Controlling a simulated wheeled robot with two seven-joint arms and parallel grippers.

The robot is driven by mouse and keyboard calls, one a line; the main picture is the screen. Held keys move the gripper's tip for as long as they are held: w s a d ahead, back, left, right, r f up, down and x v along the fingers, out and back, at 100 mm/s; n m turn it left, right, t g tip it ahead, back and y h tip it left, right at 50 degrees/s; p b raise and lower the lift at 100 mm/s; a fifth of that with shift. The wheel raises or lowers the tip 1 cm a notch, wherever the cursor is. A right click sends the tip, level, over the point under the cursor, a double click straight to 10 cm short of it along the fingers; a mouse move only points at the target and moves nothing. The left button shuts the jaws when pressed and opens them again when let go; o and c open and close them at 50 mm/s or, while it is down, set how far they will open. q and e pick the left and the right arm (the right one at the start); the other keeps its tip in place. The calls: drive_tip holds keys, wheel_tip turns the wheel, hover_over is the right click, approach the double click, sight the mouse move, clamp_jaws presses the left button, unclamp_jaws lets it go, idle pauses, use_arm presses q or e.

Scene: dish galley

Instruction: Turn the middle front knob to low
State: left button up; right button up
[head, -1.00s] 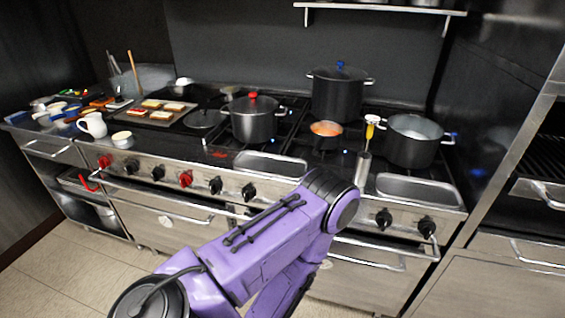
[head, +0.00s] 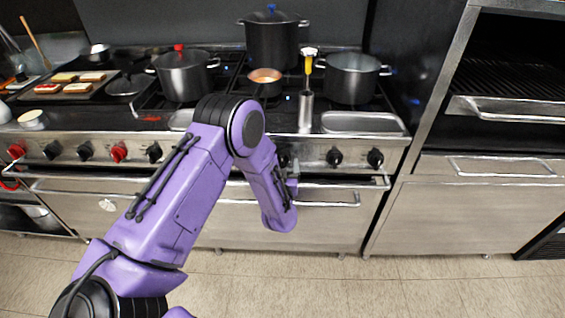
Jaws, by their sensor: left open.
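A row of front knobs runs along the steel range panel. Black knobs (head: 154,153) and red knobs (head: 118,152) are left of my purple left arm. Another black knob (head: 284,158) shows just right of my arm, partly covered. Two more, a black knob (head: 334,157) and the far right knob (head: 375,158), are clear. My arm hides part of the row, and I cannot tell which knob counts as the middle one. My left gripper (head: 292,185) is a small grey part beside my forearm, below the partly covered knob. It is open and mostly hidden. My right gripper is out of view.
Pots (head: 183,75) and a small pan (head: 265,82) with orange contents stand on the burners. A steel canister (head: 305,110) holds a yellow-handled tool. Oven handles (head: 330,200) project below the knobs. The floor (head: 400,290) in front is clear.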

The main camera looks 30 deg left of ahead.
use_arm(q)
drive_tip(key=shift+w+a, duration=0.3)
drive_tip(key=shift+w, duration=0.15)
drive_tip(key=c, duration=1)
drive_tip(key=shift+n, duration=0.3)
drive_tip(key=n+b, duration=0.1)
drive_tip(key=n, duration=0.2)
drive_tip(key=shift+n+b, duration=0.7)
drive_tip(key=shift+n, duration=0.8)
